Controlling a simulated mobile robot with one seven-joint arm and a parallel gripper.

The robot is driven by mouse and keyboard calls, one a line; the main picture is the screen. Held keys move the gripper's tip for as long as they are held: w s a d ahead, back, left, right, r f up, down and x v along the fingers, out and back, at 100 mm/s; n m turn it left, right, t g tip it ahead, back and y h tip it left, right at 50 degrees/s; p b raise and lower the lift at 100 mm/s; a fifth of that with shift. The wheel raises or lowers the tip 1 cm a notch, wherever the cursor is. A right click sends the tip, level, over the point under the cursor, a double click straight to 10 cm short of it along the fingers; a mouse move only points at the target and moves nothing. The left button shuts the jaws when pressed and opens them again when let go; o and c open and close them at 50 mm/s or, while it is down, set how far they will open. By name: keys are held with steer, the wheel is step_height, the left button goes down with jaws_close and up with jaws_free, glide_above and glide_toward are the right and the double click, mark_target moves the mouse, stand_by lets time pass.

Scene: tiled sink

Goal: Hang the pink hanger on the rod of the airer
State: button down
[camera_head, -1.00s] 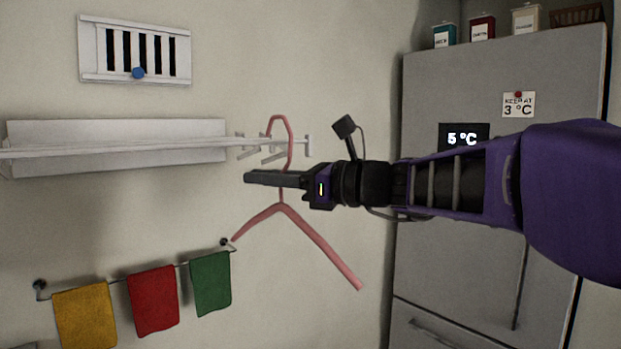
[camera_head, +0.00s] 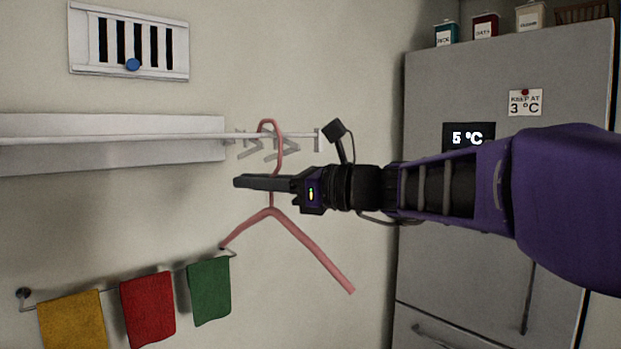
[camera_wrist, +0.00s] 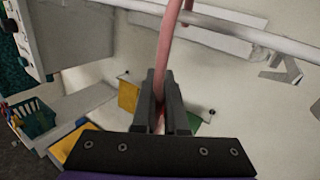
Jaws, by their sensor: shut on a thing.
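The pink hanger (camera_head: 311,252) hangs upright from my gripper (camera_head: 240,182), which is shut on its stem below the hook. The white rod (camera_head: 190,138) of the airer runs across the wall above my gripper. In the head view the hook's top loop overlaps the right part of the rod, but I cannot tell whether it rests on it. In the wrist view the pink stem (camera_wrist: 170,48) rises from between the closed fingers (camera_wrist: 163,102) and crosses the rod (camera_wrist: 235,27) near the top edge.
Wall brackets (camera_head: 270,148) stand behind the rod near the hook. A lower rail holds yellow, red (camera_head: 148,307) and green (camera_head: 209,290) towels, close to the hanger's left arm. A tall grey fridge (camera_head: 470,250) is at the right. A vent (camera_head: 128,42) is above.

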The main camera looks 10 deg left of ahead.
steer(key=shift+f, duration=0.45)
steer(key=shift+w, duration=0.1)
